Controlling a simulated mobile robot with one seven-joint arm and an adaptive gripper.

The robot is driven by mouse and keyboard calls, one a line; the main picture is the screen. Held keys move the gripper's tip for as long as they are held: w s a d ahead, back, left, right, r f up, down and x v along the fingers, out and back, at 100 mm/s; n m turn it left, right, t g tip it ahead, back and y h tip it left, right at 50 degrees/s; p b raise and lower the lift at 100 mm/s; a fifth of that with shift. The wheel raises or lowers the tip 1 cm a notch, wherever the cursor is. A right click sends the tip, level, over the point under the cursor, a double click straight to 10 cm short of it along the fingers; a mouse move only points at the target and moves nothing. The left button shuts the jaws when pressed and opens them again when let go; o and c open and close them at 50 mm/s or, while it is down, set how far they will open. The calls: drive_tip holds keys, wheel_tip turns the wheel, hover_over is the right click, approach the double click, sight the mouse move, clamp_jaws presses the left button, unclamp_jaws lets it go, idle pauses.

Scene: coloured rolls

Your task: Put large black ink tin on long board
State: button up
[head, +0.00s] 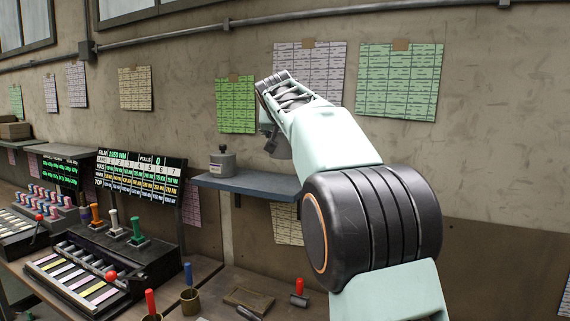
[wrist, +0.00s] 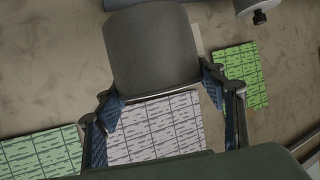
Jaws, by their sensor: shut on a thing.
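A dark grey tin (wrist: 153,48) is between my gripper's (wrist: 160,92) two blue-padded fingers, which are shut on it. In the head view only a grey part of this tin (head: 281,149) shows past my arm, by the right part of the long board (head: 255,184). It appears to be a little above the board; contact cannot be told. The board is a blue-grey wall shelf. Another grey tin (head: 222,164) with a black knob stands on its left part. That tin also shows at the wrist view's top right (wrist: 250,6).
Paper sheets hang on the wall behind, green (head: 235,105) and pale purple (head: 318,72). Below left is a machine (head: 110,258) with coloured handles and a lit display (head: 140,175). The bench below holds red- and blue-handled tools. My arm hides the board's right end.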

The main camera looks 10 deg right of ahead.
drive_tip(key=p+x, duration=0.1)
drive_tip(key=x, duration=0.3)
drive_tip(key=shift+w+r, duration=0.1)
drive_tip(key=shift+w, duration=0.05)
drive_tip(key=w+f, duration=0.1)
drive_tip(key=f, duration=0.2)
drive_tip(key=w+f+p, duration=0.1)
drive_tip(key=w+f, duration=0.1)
drive_tip(key=f, duration=0.1)
drive_tip(key=w+f, duration=0.2)
drive_tip(key=f, duration=0.1)
drive_tip(key=shift+w+d+f, duration=0.15)
drive_tip(key=shift+w+d, duration=0.1)
drive_tip(key=shift+d, duration=0.15)
drive_tip(key=shift+f, duration=0.15)
drive_tip(key=shift+f, duration=0.2)
drive_tip(key=o, duration=1.4)
drive_tip(key=shift+s, duration=0.1)
drive_tip(key=shift+o, duration=0.2)
drive_tip(key=shift+r, duration=0.25)
